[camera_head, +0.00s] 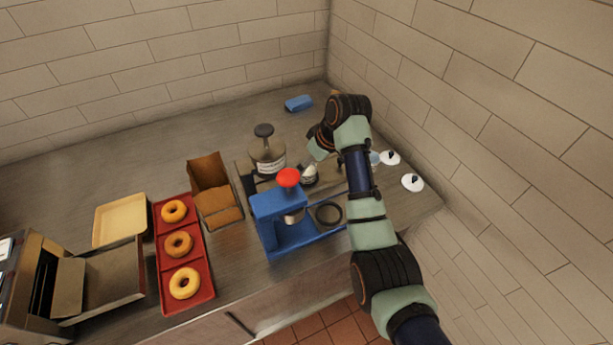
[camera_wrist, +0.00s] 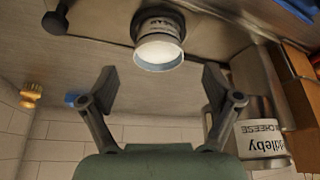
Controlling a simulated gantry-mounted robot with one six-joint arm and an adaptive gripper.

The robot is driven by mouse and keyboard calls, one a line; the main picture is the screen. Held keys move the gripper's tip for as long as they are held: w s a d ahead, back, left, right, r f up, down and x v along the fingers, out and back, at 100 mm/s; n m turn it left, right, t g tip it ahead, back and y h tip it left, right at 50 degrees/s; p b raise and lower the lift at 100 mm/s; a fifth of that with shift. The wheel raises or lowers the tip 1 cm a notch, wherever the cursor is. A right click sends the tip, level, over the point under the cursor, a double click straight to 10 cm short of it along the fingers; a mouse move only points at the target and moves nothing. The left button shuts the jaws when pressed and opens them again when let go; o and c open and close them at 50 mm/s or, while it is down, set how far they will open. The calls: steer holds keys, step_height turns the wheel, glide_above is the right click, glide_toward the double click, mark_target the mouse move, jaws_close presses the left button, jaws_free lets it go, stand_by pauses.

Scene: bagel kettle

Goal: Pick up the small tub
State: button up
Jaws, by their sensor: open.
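The small tub (camera_wrist: 158,30) is a pale round tub with dark lettering, a blue-grey rim and white inside. It stands at the top middle of the wrist view. In the head view, a small white and dark tub (camera_head: 309,175) that looks like the same one sits right behind the blue press. My gripper (camera_wrist: 158,82) is open and empty. Its two fingers are spread to either side below the tub in the wrist view, apart from it. In the head view my arm hides most of the gripper.
A lidded pot (camera_head: 267,155) with a label stands close left of the tub; its label shows in the wrist view (camera_wrist: 262,138). The blue press (camera_head: 285,222) with a red knob is in front. A blue block (camera_head: 298,103) lies behind.

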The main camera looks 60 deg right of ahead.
steer(key=b+x, duration=0.2)
steer(key=x, duration=0.3)
steer(key=shift+f, duration=0.1)
steer(key=c, duration=1.3)
step_height(320, 180, up, 20)
steer(key=p, duration=0.5)
